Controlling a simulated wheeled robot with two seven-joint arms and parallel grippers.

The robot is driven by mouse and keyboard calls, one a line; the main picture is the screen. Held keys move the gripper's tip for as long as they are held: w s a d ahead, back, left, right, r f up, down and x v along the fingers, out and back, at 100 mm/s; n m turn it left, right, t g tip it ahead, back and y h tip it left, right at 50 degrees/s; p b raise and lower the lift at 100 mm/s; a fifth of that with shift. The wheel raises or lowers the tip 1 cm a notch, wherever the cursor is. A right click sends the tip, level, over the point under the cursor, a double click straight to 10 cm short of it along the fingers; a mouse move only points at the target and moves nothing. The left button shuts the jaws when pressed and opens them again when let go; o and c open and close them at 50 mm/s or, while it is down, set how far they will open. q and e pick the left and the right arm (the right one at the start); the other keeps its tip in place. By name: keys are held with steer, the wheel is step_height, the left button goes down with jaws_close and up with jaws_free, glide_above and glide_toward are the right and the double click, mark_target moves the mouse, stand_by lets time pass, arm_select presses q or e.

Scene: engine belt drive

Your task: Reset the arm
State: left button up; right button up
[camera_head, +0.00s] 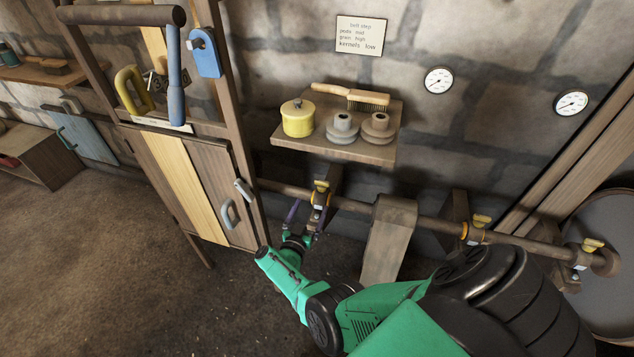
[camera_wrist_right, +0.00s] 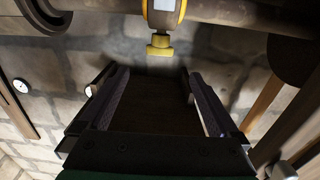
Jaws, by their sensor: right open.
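My right arm, green and black, reaches in from the lower right in the head view. Its right gripper (camera_head: 305,219) is below the wooden shelf, close to the leftmost yellow-handled fitting (camera_head: 320,190) on the long horizontal shaft (camera_head: 352,205). In the right wrist view the two dark fingers of the right gripper (camera_wrist_right: 150,82) stand wide apart, with nothing held between them. The fitting's yellow knob (camera_wrist_right: 159,46) shows beyond the fingers, apart from them. My left gripper is in neither view.
The wall shelf (camera_head: 330,147) holds a yellow pot (camera_head: 298,118), a brush (camera_head: 350,97) and two grey-brown pulleys (camera_head: 342,128). A wooden cabinet (camera_head: 205,170) stands left of the arm. A wooden post (camera_head: 389,242) supports the shaft. Open floor (camera_head: 130,270) lies at the left.

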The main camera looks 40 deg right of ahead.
steer(key=shift+v, duration=0.95)
steer(key=shift+f, duration=0.1)
steer(key=s+a+f+n+t+y, duration=0.1)
steer(key=s+a+f+n+y, duration=0.4)
steer(key=f, duration=0.4)
steer(key=s+a+f+n+t+y, duration=0.1)
steer(key=s+a+f+n+y, duration=0.1)
steer(key=s+f+n+y, duration=0.45)
steer(key=s+f+n+g+y, duration=0.1)
steer(key=s+f+g, duration=0.4)
steer(key=s, duration=0.9)
steer(key=s+f+n+g+y, duration=0.1)
steer(key=s+f+g+y, duration=0.1)
steer(key=s+f+g, duration=0.4)
steer(key=s+f, duration=0.3)
steer(key=s, duration=0.4)
steer(key=shift+s+d+f, duration=0.25)
steer(key=shift+s+d, duration=0.1)
steer(key=shift+d, duration=0.05)
steer(key=shift+w+y, duration=0.1)
steer(key=shift+y, duration=0.15)
